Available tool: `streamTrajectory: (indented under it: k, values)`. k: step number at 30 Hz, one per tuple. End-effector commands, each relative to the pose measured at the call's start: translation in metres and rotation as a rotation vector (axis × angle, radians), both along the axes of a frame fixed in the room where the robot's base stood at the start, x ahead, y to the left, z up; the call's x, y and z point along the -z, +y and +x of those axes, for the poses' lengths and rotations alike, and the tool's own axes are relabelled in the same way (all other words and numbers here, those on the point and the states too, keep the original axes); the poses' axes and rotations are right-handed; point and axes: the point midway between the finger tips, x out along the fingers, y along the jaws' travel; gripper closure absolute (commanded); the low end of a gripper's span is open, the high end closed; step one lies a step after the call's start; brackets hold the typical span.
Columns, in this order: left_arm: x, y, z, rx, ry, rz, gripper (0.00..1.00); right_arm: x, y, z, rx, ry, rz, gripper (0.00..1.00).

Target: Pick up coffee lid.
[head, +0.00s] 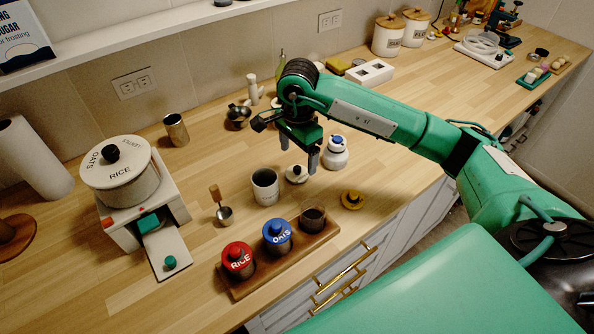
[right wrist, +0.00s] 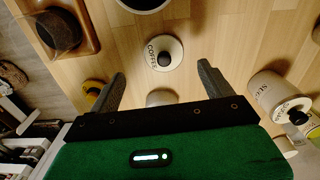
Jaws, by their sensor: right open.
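The coffee lid (head: 296,174) is a round cream lid with a black knob, lying flat on the wooden counter. In the right wrist view the lid (right wrist: 158,44) shows the word COFFEE and lies just past my fingertips, roughly centred between them. My right gripper (head: 298,153) is open, pointing down above the lid, with nothing in it. Its two fingers are spread wide in the right wrist view (right wrist: 161,73). In the head view a finger stands close to the lid. My left gripper is not in view.
An open cream canister (head: 265,190) stands left of the lid. A white jar (head: 336,158) stands to its right, and a yellow lid (head: 352,200) lies nearer the counter edge. A wooden tray (head: 244,288) holds red-lidded and blue-lidded jars and an open glass jar (head: 313,218).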

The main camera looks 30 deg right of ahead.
Motion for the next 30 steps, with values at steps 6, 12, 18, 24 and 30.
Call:
streamTrajectory:
  k: [6,12,18,24,30]
  values:
    - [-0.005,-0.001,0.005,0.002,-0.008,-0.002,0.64,0.014,0.0,0.001,0.001,0.002,0.0,0.17]
    - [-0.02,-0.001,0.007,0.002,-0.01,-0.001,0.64,0.038,-0.001,0.006,0.001,0.005,0.0,0.17]
    - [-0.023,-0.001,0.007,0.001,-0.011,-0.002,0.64,0.06,-0.002,0.007,0.0,0.001,0.0,0.17]
    - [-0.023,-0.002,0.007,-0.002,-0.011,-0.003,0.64,0.062,-0.002,0.007,-0.001,-0.001,-0.001,0.17]
    - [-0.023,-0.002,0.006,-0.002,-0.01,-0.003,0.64,0.062,-0.002,0.007,0.0,-0.001,-0.001,0.47]
